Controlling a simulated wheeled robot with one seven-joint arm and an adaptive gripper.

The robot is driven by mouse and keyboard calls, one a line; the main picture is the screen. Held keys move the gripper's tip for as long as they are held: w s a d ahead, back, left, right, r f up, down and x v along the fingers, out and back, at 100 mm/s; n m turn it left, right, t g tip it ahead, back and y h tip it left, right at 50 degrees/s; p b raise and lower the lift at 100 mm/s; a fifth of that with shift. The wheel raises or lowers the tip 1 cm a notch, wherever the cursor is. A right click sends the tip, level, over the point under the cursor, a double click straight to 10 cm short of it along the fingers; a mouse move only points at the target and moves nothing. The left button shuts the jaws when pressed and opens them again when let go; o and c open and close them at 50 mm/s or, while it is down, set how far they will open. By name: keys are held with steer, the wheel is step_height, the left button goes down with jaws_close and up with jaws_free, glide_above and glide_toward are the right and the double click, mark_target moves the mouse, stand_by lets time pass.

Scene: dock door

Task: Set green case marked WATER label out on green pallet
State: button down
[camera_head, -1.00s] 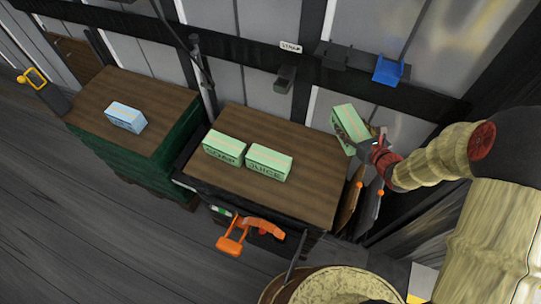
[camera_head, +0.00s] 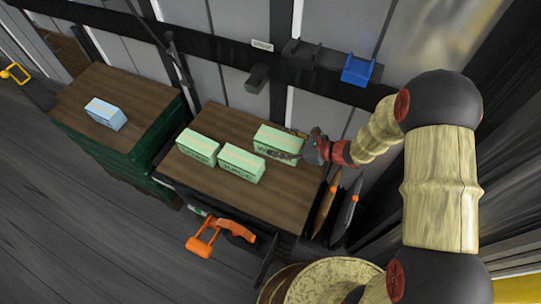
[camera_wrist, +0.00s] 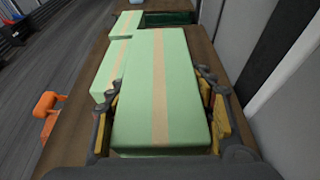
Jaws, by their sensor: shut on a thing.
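My gripper (camera_head: 303,149) is shut on a green case (camera_head: 277,139) with a tan tape strip. The case is over the right part of a brown-topped table, and I cannot tell if it touches the top. Its label is partly hidden by the gripper and too small to read surely. The held case fills the middle of the wrist view (camera_wrist: 160,90), with a finger on each side. Two other green cases stand on the table, a left one (camera_head: 198,146) and a right one (camera_head: 241,163). The green pallet (camera_head: 115,160) stands at the left, with a brown top.
A light blue case (camera_head: 105,113) sits on the pallet's top, with bare room around it. The table (camera_head: 215,190) has an orange-handled tool (camera_head: 205,238) at its front. A blue holder (camera_head: 358,69) and a dark bracket (camera_head: 257,78) are on the wall behind.

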steer(key=shift+f+b, duration=1.15)
steer(key=shift+f, duration=2.45)
steer(key=shift+f, duration=0.15)
steer(key=c, duration=0.8)
jaws_free()
steer(key=shift+f, duration=0.1)
steer(key=shift+o, duration=0.2)
